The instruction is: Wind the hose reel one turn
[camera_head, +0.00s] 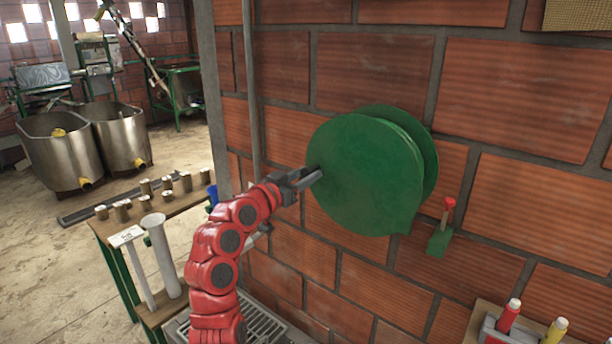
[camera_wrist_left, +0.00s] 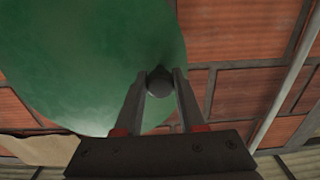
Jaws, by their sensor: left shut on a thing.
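The green hose reel (camera_head: 372,165) is mounted on the brick wall, with its round front disc facing me. My left gripper (camera_head: 312,178) is at the left edge of the disc in the head view. In the left wrist view the green disc (camera_wrist_left: 80,60) fills the upper left, and the left gripper's fingers (camera_wrist_left: 160,88) are shut on a dark round crank knob (camera_wrist_left: 159,81) near the disc's rim. In the head view the knob is hidden by the fingers. No hose can be made out. My right gripper is not in view.
A green block with a red-tipped lever (camera_head: 440,240) is on the wall right of the reel. Bottles (camera_head: 508,316) stand at the lower right. Metal tanks (camera_head: 62,150) stand farther back.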

